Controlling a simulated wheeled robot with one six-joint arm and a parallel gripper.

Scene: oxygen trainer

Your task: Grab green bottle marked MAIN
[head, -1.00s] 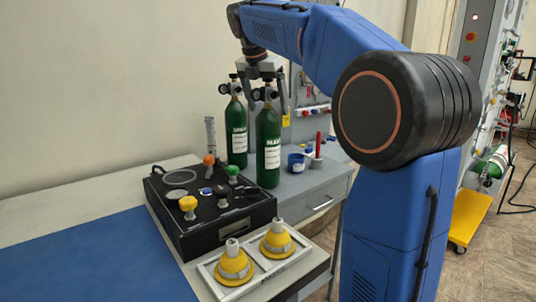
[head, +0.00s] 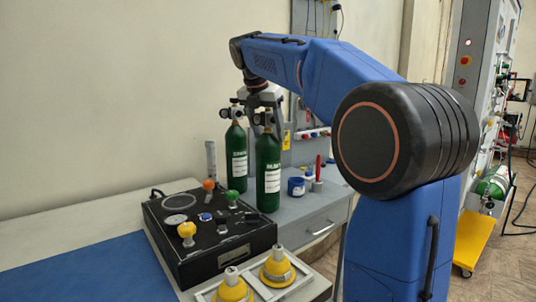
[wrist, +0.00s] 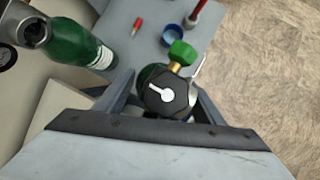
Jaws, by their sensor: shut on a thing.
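The green bottle marked MAIN (head: 268,170) stands upright on the grey bench in the head view; its white label is blurred but seems to read MAIN. In the wrist view its black valve top with a white pointer (wrist: 167,92) and green knob sits between my fingers. My gripper (head: 265,117) comes down from above and is shut on the top of this bottle; the fingers also show in the wrist view (wrist: 160,98). The exact contact is partly hidden. A second green bottle (head: 237,157) with a blurred label stands just behind and left, apart from my gripper.
A black control box (head: 230,262) with coloured knobs stands in front of the bottles. A blue cup (head: 296,187) and a red marker-like item (head: 318,167) stand to the right. The blue mat (head: 90,270) is clear.

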